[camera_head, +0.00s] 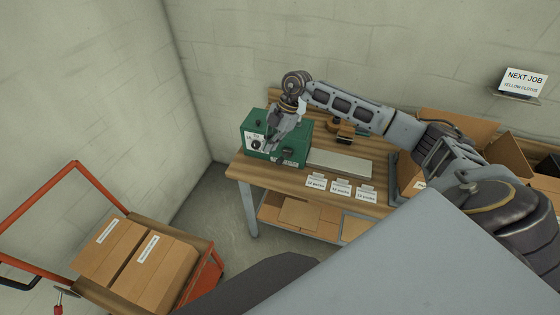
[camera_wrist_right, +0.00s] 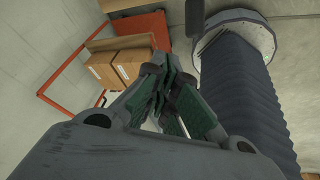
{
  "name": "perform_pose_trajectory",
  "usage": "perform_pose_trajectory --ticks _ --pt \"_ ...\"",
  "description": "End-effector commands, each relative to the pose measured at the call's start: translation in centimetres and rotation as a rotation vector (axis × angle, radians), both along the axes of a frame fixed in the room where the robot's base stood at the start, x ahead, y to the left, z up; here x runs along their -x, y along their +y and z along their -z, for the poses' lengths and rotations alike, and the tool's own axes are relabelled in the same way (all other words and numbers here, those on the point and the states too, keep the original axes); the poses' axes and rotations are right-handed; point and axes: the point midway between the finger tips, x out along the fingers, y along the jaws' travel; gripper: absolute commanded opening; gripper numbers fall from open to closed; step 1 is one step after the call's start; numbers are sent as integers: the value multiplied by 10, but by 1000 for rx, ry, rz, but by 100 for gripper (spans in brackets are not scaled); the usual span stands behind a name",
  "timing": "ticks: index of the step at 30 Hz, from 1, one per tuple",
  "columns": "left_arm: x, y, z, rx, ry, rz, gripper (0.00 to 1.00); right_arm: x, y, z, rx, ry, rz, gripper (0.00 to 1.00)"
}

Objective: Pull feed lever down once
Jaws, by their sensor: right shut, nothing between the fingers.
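The green machine (camera_head: 299,140) stands at the left end of the wooden table, with a white label and a dark round knob or dial (camera_head: 256,144) on its front. My right gripper (camera_head: 269,147) is in front of the machine's face, pointing down, and covers part of it. Its fingers are shut and empty; they also show closed together in the right wrist view (camera_wrist_right: 162,72). I cannot make out the feed lever; the gripper may hide it. I cannot tell whether the fingers touch the machine. My left gripper is not in view.
A grey plate (camera_head: 340,164) lies right of the machine, with several labelled cards (camera_head: 341,186) along the table's front. Open cardboard boxes (camera_head: 460,127) stand at the right. A red trolley (camera_head: 76,172) with two cartons (camera_head: 155,266) is on the floor at left.

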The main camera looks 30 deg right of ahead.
Motion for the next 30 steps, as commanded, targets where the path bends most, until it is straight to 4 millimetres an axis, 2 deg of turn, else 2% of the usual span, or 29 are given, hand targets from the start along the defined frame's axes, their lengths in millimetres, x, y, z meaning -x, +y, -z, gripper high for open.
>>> perform_pose_trajectory --ticks 1,3,9,13,30 --pt "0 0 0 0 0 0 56 0 -14 -1 37 17 19 0" --pt "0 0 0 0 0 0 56 1 -29 -2 83 42 42 0" --pt "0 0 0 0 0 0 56 5 -58 -5 163 86 88 0" --pt "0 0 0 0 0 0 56 6 -63 -5 178 96 98 0" --pt "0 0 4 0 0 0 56 6 -61 0 177 96 97 0"
